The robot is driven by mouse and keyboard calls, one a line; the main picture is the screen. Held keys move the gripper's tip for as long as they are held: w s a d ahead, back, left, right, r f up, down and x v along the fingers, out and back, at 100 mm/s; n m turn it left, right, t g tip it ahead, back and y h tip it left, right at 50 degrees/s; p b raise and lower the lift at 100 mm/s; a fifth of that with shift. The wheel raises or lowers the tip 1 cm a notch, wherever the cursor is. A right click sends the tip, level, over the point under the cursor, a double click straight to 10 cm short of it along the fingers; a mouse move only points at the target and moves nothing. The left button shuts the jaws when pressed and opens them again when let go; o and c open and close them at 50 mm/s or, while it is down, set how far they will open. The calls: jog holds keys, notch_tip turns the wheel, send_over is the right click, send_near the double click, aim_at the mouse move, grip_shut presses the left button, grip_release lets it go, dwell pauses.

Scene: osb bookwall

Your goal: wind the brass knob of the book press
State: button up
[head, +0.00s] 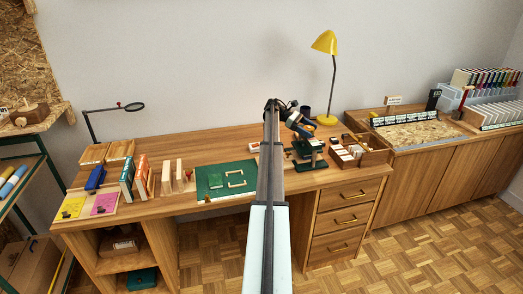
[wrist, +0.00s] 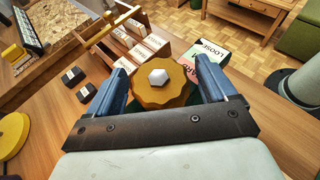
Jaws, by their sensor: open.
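The brass knob (wrist: 160,88) of the book press is a scalloped golden disc with a pale hexagonal centre in the wrist view. My gripper (wrist: 166,82) is open, with one blue finger on each side of the knob. I cannot tell whether either finger touches it. The dark green book press (head: 307,150) stands on the desk in the head view, just right of my arm. In the head view my gripper (head: 303,127) is above the press, and the knob is hidden there. Beside the knob, a card (wrist: 207,58) reads "LOOSE" on its white part, with a pink part below.
A wooden compartment tray (head: 372,155) stands right of the press. A green mat (head: 215,188) and books (head: 127,180) lie left of my arm.

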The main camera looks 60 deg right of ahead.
jog(key=n+t+h, duration=0.1)
jog(key=n+h, duration=0.4)
jog(key=shift+s+a+t, duration=0.15)
jog(key=shift+a+t, duration=0.05)
jog(key=shift+t, duration=0.2)
jog(key=n+t+h, duration=0.3)
jog(key=n+h, duration=0.1)
jog(key=shift+n+h, duration=0.3)
jog(key=shift+w+t, duration=0.2)
jog(key=shift+t, duration=0.2)
jog(key=v, duration=1.4)
jog(key=shift+w+a+f+m+t+y, duration=0.5)
jog(key=shift+w+a+f+t+y, duration=0.8)
jog(key=shift+w+a+f, duration=1.1)
jog(key=shift+w+a+f+m+t+y, duration=0.5)
jog(key=shift+w+a+f+t+y, duration=1)
jog(key=shift+a, duration=1.85)
jog(key=shift+w+a+f+m+t+y, duration=0.5)
jog(key=shift+w+a+f+t+y, duration=0.55)
jog(key=shift+w+a+f, duration=1.35)
jog(key=shift+s+a+r, duration=0.15)
jog(key=shift+s+a, duration=0.2)
jog(key=shift+s, duration=0.45)
